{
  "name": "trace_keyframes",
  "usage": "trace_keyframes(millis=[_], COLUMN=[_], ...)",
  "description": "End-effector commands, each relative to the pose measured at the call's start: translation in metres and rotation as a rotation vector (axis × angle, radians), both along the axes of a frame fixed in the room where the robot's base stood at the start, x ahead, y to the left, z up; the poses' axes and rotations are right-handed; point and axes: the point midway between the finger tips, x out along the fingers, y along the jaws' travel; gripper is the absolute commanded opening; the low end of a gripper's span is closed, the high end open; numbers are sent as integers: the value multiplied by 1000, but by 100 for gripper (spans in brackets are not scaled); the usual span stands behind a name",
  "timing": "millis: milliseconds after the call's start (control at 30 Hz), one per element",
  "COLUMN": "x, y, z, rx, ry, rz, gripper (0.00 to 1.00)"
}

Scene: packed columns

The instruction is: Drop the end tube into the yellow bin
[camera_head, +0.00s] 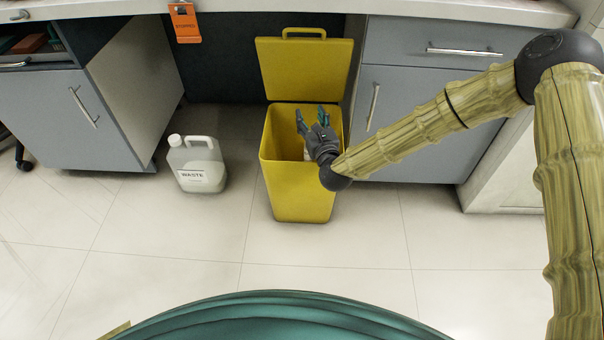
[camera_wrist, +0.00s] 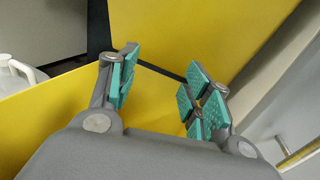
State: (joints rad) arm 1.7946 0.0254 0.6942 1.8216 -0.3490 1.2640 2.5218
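The yellow bin (camera_head: 298,190) stands on the floor with its lid (camera_head: 304,70) raised at the back. My gripper (camera_head: 312,118) is over the bin's opening in the head view. In the wrist view my gripper (camera_wrist: 160,90) has its teal-padded fingers spread apart with nothing between them. The yellow bin's wall (camera_wrist: 60,105) and raised lid fill much of the wrist view behind the fingers.
A white waste jug (camera_head: 198,165) stands on the floor left of the bin. Grey cabinets (camera_head: 415,120) flank the bin, under a countertop (camera_head: 110,8). An orange tag (camera_head: 185,22) hangs from the counter edge. The tiled floor in front (camera_head: 330,255) is clear.

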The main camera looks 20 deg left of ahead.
Motion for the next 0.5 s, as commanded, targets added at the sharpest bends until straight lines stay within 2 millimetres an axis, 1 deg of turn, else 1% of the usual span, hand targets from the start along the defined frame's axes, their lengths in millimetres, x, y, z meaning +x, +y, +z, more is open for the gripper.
trace_keyframes(millis=[233,333,500], x=[0,-4,-21], y=[0,-3,-15], z=[0,-1,-1], rx=[0,0,1], ry=[0,1,4], rz=[0,-1,-1], gripper=[50,50,50])
